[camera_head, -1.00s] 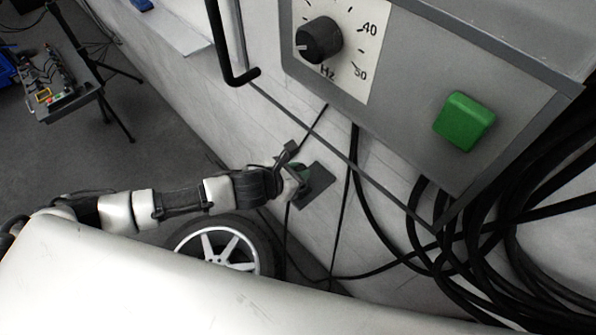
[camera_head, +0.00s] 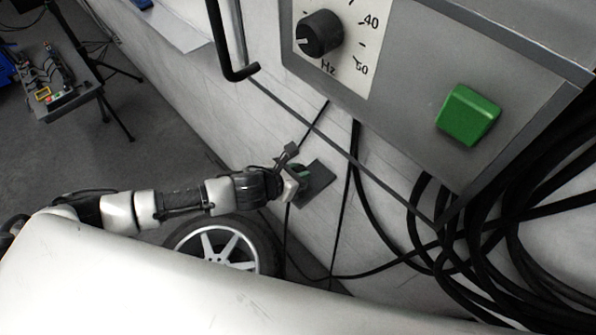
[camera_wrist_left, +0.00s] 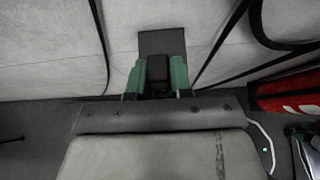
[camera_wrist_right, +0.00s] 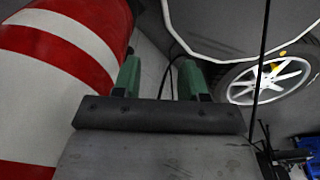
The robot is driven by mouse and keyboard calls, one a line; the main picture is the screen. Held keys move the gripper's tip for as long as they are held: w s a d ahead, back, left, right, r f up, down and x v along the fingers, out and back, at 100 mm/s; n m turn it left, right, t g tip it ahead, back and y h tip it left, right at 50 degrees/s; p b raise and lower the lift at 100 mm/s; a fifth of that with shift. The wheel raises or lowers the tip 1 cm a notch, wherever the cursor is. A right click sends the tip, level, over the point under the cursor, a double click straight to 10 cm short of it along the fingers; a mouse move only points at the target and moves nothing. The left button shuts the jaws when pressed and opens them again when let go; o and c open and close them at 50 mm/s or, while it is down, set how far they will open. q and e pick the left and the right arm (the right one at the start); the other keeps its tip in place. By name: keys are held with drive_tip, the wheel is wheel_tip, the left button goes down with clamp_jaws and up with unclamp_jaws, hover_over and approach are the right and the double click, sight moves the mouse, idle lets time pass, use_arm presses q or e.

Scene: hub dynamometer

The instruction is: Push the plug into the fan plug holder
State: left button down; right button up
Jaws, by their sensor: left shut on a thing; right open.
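My left gripper (camera_head: 299,179) is at the wall, and in the left wrist view (camera_wrist_left: 157,75) its green fingers are shut on a black plug (camera_wrist_left: 157,72). The plug is in front of a dark grey plate, the fan plug holder (camera_wrist_left: 163,41), on the white wall. The holder also shows in the head view (camera_head: 316,186), partly behind the gripper. Whether the plug touches the holder or sits in it, I cannot tell. My right gripper (camera_wrist_right: 160,80) is open and empty, seen only in the right wrist view.
A grey control box (camera_head: 400,75) with a dial and a green button hangs above right. Black cables (camera_head: 480,235) loop down the wall. A wheel (camera_head: 222,247) stands below my left arm. In the right wrist view a red and white striped cylinder (camera_wrist_right: 60,70) is close at left.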

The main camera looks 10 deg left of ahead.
use_arm(q)
drive_tip(key=shift+f, duration=0.25)
idle(0.4)
drive_tip(key=shift+f+b, duration=0.45)
drive_tip(key=shift+f, duration=0.05)
drive_tip(key=c, duration=0.9)
unclamp_jaws()
drive_tip(key=shift+c, duration=0.2)
drive_tip(key=b+v, duration=0.1)
drive_tip(key=v, duration=1)
drive_tip(key=shift+d, duration=0.1)
